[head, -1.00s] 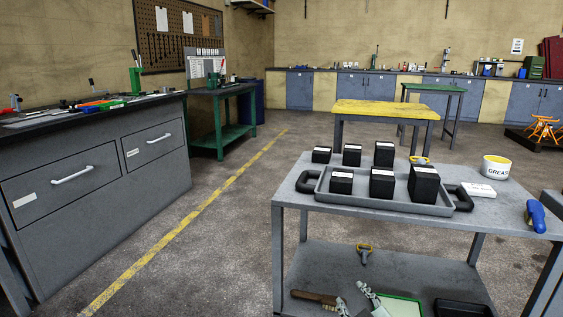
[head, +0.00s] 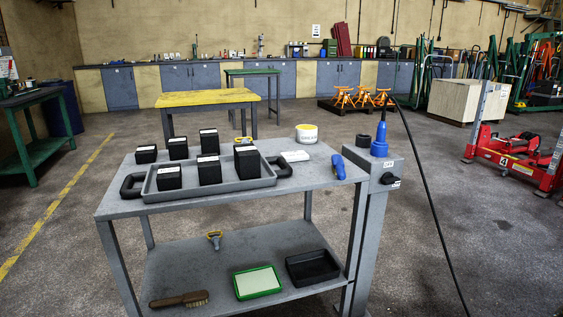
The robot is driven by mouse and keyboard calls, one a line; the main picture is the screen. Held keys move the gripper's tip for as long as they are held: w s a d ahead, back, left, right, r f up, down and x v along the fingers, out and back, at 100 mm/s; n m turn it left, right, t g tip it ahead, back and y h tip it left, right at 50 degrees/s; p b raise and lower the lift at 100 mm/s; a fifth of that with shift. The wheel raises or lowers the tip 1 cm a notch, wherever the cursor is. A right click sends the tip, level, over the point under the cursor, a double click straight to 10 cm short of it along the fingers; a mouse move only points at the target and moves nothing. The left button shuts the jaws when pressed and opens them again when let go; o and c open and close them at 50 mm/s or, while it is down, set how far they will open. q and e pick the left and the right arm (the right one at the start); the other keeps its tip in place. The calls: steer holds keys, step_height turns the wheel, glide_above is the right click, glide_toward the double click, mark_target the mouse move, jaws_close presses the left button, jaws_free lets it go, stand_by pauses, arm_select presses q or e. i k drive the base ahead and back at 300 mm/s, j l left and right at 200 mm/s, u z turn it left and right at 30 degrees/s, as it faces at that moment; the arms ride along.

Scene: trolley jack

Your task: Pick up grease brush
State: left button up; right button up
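A brush with a wooden handle and pale bristles (head: 180,300) lies on the lower shelf of the grey trolley, at its front left. I cannot tell for sure whether it is the grease brush. A white and yellow tub (head: 306,134) stands on the trolley's top at the back; its label reads GREASE in the earlier frame. Neither of my grippers shows in the head view now.
A black cable hangs at right.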

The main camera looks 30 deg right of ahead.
mark_target(338, 164)
steer(key=z, duration=1.4)
steer(key=i+l+z, duration=0.1)
steer(key=i+l, duration=0.3)
steer(key=i, duration=0.2)
